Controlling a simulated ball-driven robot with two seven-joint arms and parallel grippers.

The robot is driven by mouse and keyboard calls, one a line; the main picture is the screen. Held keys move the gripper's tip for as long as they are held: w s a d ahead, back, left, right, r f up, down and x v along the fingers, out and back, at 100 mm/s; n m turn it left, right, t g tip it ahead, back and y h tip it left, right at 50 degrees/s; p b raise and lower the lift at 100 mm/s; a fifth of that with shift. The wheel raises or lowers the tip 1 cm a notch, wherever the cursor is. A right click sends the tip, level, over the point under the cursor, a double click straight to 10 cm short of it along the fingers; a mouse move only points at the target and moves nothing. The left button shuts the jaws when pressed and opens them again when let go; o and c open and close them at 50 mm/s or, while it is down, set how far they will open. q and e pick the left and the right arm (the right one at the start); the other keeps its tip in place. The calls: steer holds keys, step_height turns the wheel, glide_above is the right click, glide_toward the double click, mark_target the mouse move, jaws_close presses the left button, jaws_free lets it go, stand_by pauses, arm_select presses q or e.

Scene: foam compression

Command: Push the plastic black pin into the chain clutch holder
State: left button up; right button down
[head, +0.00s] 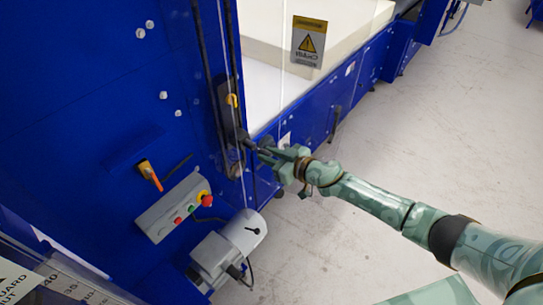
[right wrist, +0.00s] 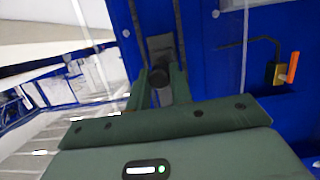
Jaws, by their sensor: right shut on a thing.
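My right gripper (head: 262,152) reaches in from the right to the blue machine's vertical chain track. In the right wrist view its two green fingers (right wrist: 160,82) are closed around a dark round knob, the black pin (right wrist: 160,72). The pin's end faces the camera, and its far end is hidden. A grey-black bracket, seemingly the chain clutch holder (right wrist: 160,44), sits directly behind the pin on the dark track. In the head view the holder (head: 236,138) is small and partly covered. I cannot tell how deep the pin sits. My left gripper is not in view.
A control box (head: 172,208) with coloured buttons and an orange-handled switch (head: 150,174) are on the blue panel left of the gripper. A grey motor (head: 228,246) sits below. A clear guard with a warning sign (head: 309,41) stands above. Open floor (head: 440,130) lies right.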

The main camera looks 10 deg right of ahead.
steer(key=shift+w+a, duration=0.7)
steer(key=shift+w, duration=0.15)
steer(key=c, duration=1.2)
jaws_free()
steer(key=shift+o, duration=0.2)
steer(key=shift+s+d+p, duration=0.5)
steer(key=shift+s+d, duration=0.45)
steer(key=shift+s, duration=0.25)
steer(key=shift+s+d+p, duration=0.45)
steer(key=shift+s+d, duration=0.45)
steer(key=shift+s, duration=0.25)
steer(key=v, duration=1.6)
steer(key=shift+s+b, duration=0.15)
steer(key=shift+b, duration=0.2)
